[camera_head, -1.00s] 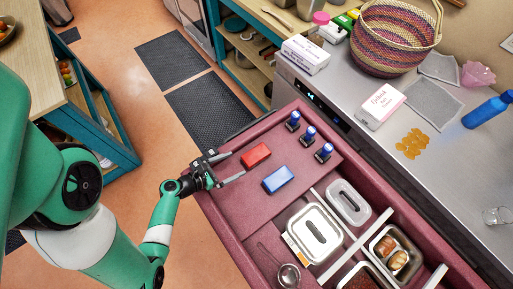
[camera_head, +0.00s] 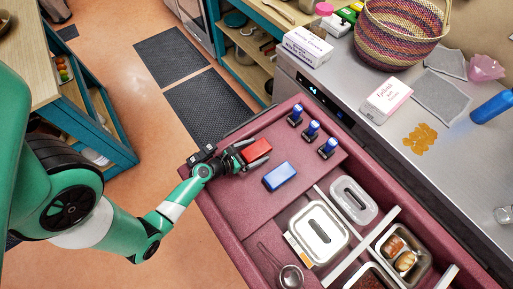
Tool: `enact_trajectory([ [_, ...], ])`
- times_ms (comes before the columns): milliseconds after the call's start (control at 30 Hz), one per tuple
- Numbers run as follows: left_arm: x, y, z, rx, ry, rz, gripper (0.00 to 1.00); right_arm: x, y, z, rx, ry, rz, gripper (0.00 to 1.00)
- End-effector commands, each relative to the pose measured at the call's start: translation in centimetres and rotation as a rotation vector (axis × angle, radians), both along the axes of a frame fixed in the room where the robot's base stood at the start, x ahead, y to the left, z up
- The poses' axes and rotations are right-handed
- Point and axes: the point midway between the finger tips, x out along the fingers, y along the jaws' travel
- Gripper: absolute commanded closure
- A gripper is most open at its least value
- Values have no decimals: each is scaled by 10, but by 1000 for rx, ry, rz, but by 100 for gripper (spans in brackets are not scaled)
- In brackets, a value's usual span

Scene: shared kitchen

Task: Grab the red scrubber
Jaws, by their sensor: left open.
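The red scrubber (camera_head: 257,151) is a small red block on the maroon surface near its left end. My left gripper (camera_head: 244,156) reaches in from the left, with its open fingers right at the scrubber's left end. Whether the fingers touch it I cannot tell. A similar blue block (camera_head: 279,176) lies just below and to the right. My right gripper is not in view.
Several blue-topped stampers (camera_head: 311,131) stand right of the scrubber. Lidded metal containers (camera_head: 318,233) and a ladle (camera_head: 290,276) sit in the lower part of the maroon counter (camera_head: 232,208). A steel counter with a woven basket (camera_head: 397,34) lies beyond.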

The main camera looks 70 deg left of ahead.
Motion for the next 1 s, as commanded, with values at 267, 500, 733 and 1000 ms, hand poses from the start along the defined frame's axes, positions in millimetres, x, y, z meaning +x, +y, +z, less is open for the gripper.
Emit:
enact_trajectory([
  [267, 0, 0, 0, -1, 1, 0, 16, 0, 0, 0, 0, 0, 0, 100],
  [500, 0, 0, 0, -1, 1, 0, 59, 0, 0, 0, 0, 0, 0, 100],
  [733, 0, 0, 0, -1, 0, 0, 86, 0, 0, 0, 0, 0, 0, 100],
  [1000, 0, 0, 8, -1, 0, 0, 86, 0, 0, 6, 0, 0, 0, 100],
])
